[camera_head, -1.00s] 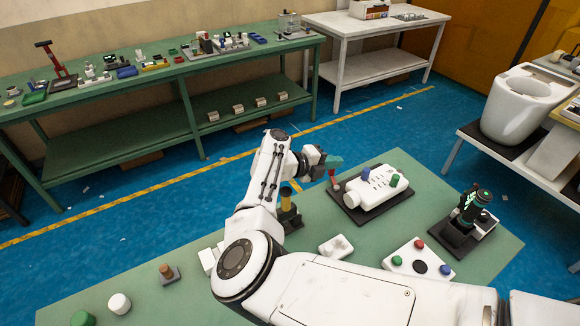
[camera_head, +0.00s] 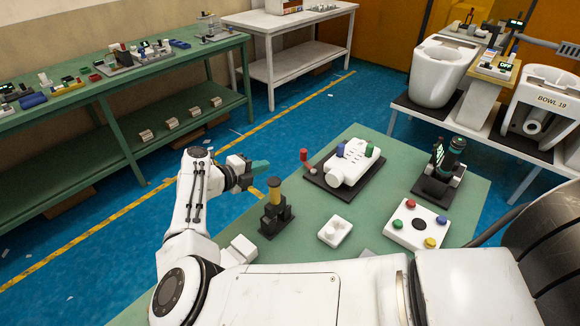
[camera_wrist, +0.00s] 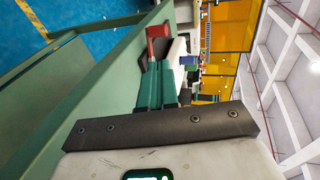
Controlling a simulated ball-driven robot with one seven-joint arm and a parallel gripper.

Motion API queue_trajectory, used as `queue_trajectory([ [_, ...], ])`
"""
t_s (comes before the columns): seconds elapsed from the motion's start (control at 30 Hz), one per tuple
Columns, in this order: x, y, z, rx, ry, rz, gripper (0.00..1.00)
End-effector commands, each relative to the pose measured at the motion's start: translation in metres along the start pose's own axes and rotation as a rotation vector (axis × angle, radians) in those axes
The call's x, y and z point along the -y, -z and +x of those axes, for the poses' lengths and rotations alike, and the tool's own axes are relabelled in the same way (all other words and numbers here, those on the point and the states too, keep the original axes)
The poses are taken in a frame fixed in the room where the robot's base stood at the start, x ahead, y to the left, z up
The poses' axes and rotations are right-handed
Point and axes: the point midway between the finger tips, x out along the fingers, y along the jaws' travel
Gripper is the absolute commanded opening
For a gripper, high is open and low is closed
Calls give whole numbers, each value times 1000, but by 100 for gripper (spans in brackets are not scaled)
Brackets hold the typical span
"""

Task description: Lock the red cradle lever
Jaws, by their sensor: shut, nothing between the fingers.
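The red cradle lever (camera_head: 304,156) stands roughly upright at the left end of the dark cradle (camera_head: 329,186), which holds a white fixture (camera_head: 347,166) with blue and green knobs. My gripper (camera_head: 266,167), with teal fingers, is shut and empty. It is left of the lever in the head view, apart from it, with the fingers pointing toward it. In the wrist view, the fingers (camera_wrist: 158,88) lie together in the middle, and a red part (camera_wrist: 158,31), likely the lever, shows just beyond their tips. I cannot tell whether the lever is locked.
A white toilet (camera_head: 439,70) stands on the right bench.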

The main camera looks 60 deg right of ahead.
Motion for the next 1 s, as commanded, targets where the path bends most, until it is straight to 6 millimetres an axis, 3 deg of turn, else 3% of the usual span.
queue_trajectory([
  [0.13,-19,0,6,0,0,0,0],
  [0.67,-19,0,11,-1,0,0,0],
  [0.87,-18,1,38,-4,0,0,0],
  [1.0,-18,1,66,-4,0,-1,0],
])
